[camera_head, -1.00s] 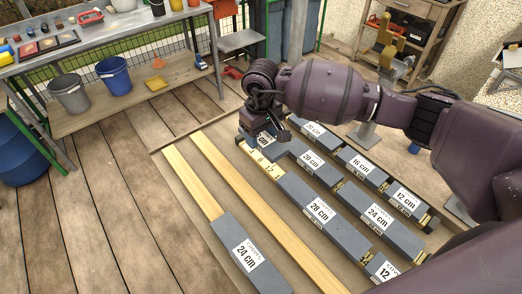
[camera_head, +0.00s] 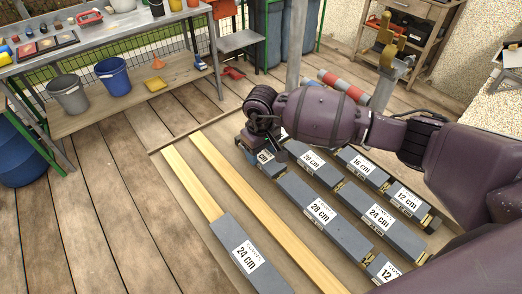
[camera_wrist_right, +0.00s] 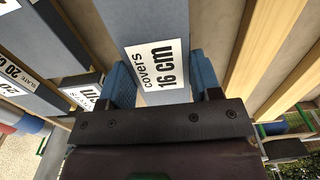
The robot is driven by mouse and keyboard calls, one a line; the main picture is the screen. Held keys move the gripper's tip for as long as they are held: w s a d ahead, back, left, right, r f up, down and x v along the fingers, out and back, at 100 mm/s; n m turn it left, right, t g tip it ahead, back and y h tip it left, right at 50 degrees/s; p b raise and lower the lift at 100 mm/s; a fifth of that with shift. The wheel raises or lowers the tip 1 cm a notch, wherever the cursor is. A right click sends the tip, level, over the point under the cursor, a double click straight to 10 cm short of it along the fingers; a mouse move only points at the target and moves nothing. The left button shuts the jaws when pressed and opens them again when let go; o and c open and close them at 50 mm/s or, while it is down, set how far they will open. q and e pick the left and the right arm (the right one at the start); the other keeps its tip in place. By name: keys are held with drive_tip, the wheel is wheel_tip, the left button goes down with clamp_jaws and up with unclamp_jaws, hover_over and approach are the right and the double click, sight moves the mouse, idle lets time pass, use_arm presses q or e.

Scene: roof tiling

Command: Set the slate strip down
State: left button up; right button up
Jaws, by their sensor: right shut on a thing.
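My right gripper (camera_head: 264,142) is shut on a grey slate strip (camera_head: 268,167) at the far end of the middle batten row. In the right wrist view the strip (camera_wrist_right: 140,18) lies between the two blue finger pads, and its white label reads "covers 16 cm". It lies in line with the 28 cm slate (camera_head: 350,240), at that slate's far end. The forearm hides part of the strip, and I cannot tell whether it rests fully on the batten. My left gripper is not in view.
A 24 cm slate (camera_head: 222,232) lies on the left batten. The batten beside it (camera_head: 250,205) is bare. To the right lie several labelled slates, including another 24 cm one (camera_head: 402,238). A workbench (camera_head: 95,50) and a blue bucket (camera_head: 113,76) stand at the back left.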

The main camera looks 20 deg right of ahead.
sight(261, 154)
drive_tip(key=o, duration=1.1)
drive_tip(key=shift+f, duration=0.15)
drive_tip(key=shift+c, duration=0.2)
wheel_tip(261, 154, up, 12)
drive_tip(key=shift+r+p, duration=0.2)
drive_tip(key=shift+p, duration=0.15)
drive_tip(key=shift+s+f, duration=0.1)
